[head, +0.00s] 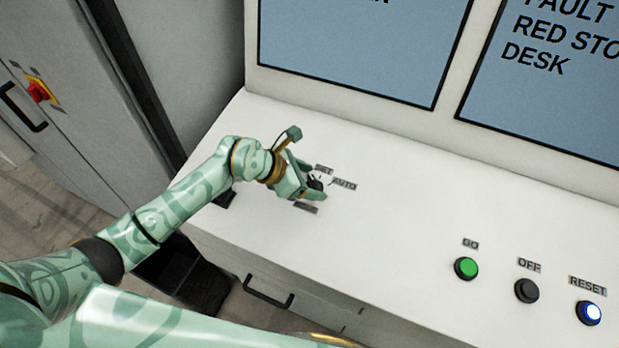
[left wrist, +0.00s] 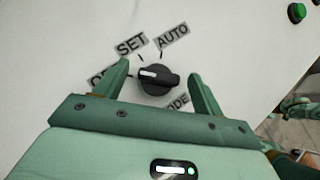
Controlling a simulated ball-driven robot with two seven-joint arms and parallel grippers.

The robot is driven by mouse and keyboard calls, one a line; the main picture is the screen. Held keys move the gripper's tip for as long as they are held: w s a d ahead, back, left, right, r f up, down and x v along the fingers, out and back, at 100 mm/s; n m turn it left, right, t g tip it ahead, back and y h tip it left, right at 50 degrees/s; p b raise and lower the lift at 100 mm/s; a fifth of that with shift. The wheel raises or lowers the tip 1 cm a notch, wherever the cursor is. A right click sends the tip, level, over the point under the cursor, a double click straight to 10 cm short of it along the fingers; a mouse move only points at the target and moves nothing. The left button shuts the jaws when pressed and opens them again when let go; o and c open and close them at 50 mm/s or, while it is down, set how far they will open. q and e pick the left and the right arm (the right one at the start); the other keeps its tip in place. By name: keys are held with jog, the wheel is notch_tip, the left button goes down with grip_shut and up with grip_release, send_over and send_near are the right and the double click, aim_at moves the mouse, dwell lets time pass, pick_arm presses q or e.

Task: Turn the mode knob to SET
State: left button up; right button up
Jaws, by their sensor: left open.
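The mode knob (left wrist: 158,79) is a black round knob with a white pointer mark, on the white desk top. Its white mark points left in the left wrist view, toward the partly hidden OFF label (left wrist: 98,79) rather than the SET label (left wrist: 131,45). The AUTO label (left wrist: 173,36) is to the right of SET. My left gripper (left wrist: 159,69) is open, with one finger on each side of the knob; I cannot tell whether they touch it. In the head view my left gripper (head: 313,180) partly hides the knob (head: 316,185). My right gripper does not show.
A green GO button (head: 466,268), a black OFF button (head: 527,290) and a lit RESET button (head: 588,312) sit to the right on the desk. Blue screens (head: 360,50) stand behind. A grey cabinet with a red switch (head: 40,91) is at left. The desk between knob and buttons is clear.

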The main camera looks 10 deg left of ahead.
pick_arm(q)
jog(key=c, duration=1)
jog(key=shift+f, duration=0.1)
jog(key=shift+w+f+m+b, duration=0.1)
jog(key=shift+m+b, duration=0.3)
jog(key=shift+b, duration=0.3)
jog(key=m+g+b, duration=0.2)
jog(key=b, duration=0.2)
jog(key=m+g+h+b, duration=0.1)
jog(key=m+g+b, duration=0.1)
jog(key=b, duration=0.3)
jog(key=m+g+b, duration=0.2)
jog(key=m+b, duration=0.1)
jog(key=b, duration=0.1)
jog(key=shift+w+a+f+h+b, duration=0.1)
jog(key=shift+w+a+h+b, duration=0.05)
jog(key=shift+w+h+b, duration=0.2)
jog(key=shift+r+m+g+b, duration=0.2)
jog(key=shift+m+g+b, duration=0.2)
jog(key=shift+m+b, duration=0.2)
jog(key=o, duration=1)
